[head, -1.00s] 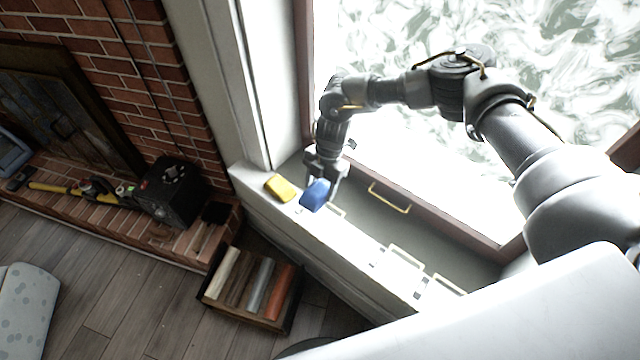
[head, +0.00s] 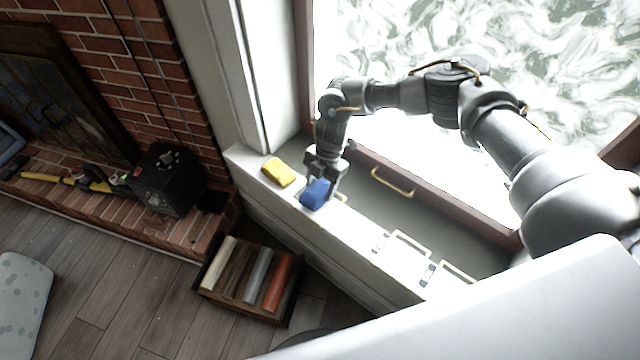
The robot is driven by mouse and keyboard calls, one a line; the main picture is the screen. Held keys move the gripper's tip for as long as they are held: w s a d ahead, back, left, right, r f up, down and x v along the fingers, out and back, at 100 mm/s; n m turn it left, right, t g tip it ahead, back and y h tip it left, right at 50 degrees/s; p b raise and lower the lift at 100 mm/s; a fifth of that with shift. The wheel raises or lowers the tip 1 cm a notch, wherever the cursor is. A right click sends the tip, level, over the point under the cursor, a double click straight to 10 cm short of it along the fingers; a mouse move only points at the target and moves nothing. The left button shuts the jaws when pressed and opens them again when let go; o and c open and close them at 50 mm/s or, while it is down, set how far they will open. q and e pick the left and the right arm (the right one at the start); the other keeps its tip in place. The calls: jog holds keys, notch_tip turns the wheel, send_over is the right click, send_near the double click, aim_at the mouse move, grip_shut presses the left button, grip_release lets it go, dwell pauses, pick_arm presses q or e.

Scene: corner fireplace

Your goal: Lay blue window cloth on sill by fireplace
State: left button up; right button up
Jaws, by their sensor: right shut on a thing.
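The blue window cloth (head: 315,194) is a small folded bundle at the white sill (head: 350,238) by the window. My right gripper (head: 324,182) points down and is shut on the blue cloth from its window side. The cloth is at the sill's top surface; I cannot tell whether it touches it. A yellow cloth (head: 278,172) lies on the sill just left of the blue one. The brick fireplace (head: 150,70) stands to the left. My left gripper is not in view.
A black box (head: 165,182) and a yellow-handled tool (head: 62,180) lie on the brick hearth. A wooden crate (head: 212,291) with several coloured rolls stands on the floor below the sill. Pale handles (head: 392,183) line the window side. The sill right of the blue cloth has some clear room.

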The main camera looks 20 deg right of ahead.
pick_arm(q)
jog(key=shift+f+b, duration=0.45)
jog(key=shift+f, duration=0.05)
pick_arm(e)
jog(key=shift+f, duration=0.65)
jog(key=o, duration=1)
jog(key=shift+c, duration=0.2)
jog(key=shift+r, duration=0.1)
jog(key=b+v, duration=0.1)
jog(key=v, duration=0.8)
jog(key=shift+w+r, duration=0.15)
jog(key=shift+d+r, duration=0.2)
jog(key=shift+r, duration=0.4)
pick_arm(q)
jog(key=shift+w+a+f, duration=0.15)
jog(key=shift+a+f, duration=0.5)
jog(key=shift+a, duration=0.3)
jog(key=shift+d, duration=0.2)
